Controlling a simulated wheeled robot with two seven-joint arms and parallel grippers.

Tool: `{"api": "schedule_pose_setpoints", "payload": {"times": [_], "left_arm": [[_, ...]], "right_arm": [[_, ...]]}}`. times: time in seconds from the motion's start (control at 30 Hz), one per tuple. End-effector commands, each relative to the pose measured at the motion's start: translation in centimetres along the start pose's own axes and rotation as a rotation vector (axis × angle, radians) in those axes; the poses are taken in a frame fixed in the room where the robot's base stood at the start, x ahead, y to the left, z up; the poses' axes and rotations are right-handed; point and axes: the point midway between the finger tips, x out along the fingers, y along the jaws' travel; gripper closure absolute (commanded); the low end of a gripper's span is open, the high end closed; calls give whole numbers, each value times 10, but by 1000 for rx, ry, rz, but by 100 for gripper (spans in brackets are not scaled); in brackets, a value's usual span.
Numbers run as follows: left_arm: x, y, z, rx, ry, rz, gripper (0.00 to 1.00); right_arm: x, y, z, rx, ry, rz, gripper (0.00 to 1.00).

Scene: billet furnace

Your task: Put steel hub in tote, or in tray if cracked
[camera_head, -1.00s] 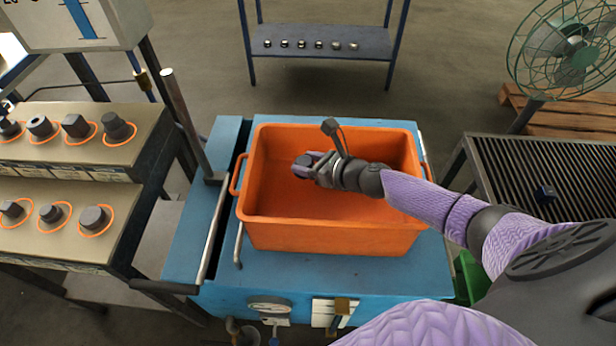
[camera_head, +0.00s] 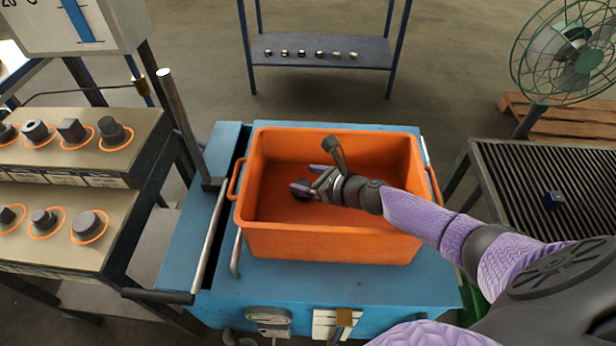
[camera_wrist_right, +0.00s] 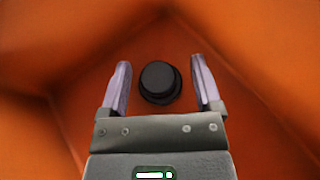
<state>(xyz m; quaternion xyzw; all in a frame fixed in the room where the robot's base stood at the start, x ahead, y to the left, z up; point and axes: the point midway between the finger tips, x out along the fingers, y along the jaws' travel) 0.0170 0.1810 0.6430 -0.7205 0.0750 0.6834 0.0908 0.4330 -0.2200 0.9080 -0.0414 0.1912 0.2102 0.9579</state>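The orange tote (camera_head: 330,240) stands on a blue cart. My right gripper (camera_head: 309,178) reaches into it from the right. In the right wrist view its two purple fingers (camera_wrist_right: 160,85) are spread. A dark round steel hub (camera_wrist_right: 160,82) lies between and just beyond the fingertips, with a gap on both sides. It appears to rest on the tote floor. In the head view the hub (camera_head: 301,191) is a small dark shape partly hidden by the fingers. I cannot make out any crack on it. My left gripper is out of view.
A stepped rack (camera_head: 75,160) with several dark parts in orange rings stands at the left. A shelf (camera_head: 320,50) with several small parts is at the back. A slatted table (camera_head: 545,180) holds a small dark block (camera_head: 552,199). A green fan (camera_head: 570,50) stands behind it.

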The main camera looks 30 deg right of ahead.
Motion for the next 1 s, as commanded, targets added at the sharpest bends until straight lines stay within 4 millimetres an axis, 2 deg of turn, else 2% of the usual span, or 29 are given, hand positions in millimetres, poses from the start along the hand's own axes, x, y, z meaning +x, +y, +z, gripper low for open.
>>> {"api": "schedule_pose_setpoints", "payload": {"times": [0.27, 0.43, 0.7, 0.8, 1.0], "left_arm": [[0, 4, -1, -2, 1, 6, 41], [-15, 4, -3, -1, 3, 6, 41], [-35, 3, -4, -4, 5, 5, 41], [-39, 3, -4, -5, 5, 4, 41], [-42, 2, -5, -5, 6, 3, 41]], "right_arm": [[0, 0, 0, 0, 0, 0, 10], [-8, 0, 17, -3, 0, 0, 10], [-84, 1, 12, 2, 4, 0, 10], [-104, 0, 12, 1, 3, 1, 10], [-124, 0, 12, -1, 0, 1, 10]]}}
